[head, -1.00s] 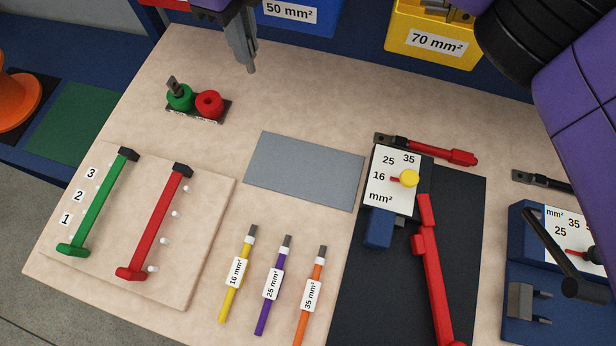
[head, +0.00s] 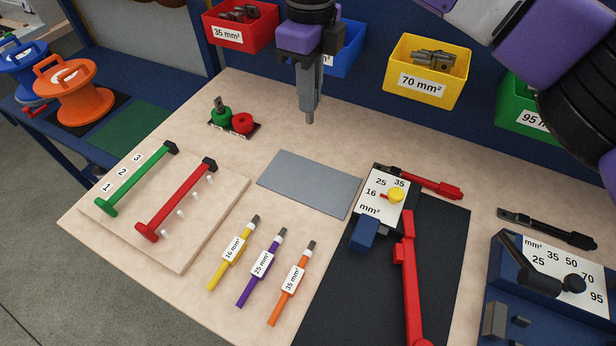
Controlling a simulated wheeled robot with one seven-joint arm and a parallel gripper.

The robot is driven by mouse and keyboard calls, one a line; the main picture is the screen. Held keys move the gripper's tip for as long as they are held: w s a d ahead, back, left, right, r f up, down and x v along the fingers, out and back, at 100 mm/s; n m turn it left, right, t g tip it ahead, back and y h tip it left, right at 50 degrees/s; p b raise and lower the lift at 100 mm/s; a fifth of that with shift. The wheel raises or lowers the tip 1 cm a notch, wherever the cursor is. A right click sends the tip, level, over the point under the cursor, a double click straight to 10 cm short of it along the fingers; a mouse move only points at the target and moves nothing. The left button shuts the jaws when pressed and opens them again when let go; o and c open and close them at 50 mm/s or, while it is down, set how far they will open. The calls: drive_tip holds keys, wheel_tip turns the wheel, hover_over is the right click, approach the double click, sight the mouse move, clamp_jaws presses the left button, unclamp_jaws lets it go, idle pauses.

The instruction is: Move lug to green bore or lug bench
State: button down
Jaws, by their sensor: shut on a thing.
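The lug bench (head: 256,134) is a small dark plate at the back left of the table. It carries a green ring-shaped bore (head: 221,117) and a red one (head: 243,123). A dark lug (head: 219,103) stands up at the green bore. My gripper (head: 311,112) points down over the back of the table, right of the lug bench and apart from it. It is shut on a small grey piece that looks like a lug; its outline is hard to separate from the fingers.
Red (head: 240,32), blue (head: 347,52), yellow (head: 427,72) and green (head: 522,104) bins hang along the back. A grey mat (head: 310,184) lies mid-table, with several cables (head: 262,268) in front. A red-handled tool (head: 408,270) and a blue crimper (head: 510,262) stand at right.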

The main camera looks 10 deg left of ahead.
sight(309, 122)
wheel_tip(309, 122, down, 18)
drive_tip(key=p, duration=0.3)
drive_tip(key=shift+f, duration=0.1)
drive_tip(key=shift+f, duration=0.1)
drive_tip(key=c, duration=1.5)
unclamp_jaws()
drive_tip(key=shift+o, duration=0.3)
wheel_tip(309, 122, up, 12)
drive_tip(key=b, duration=0.2)
drive_tip(key=shift+b, duration=0.4)
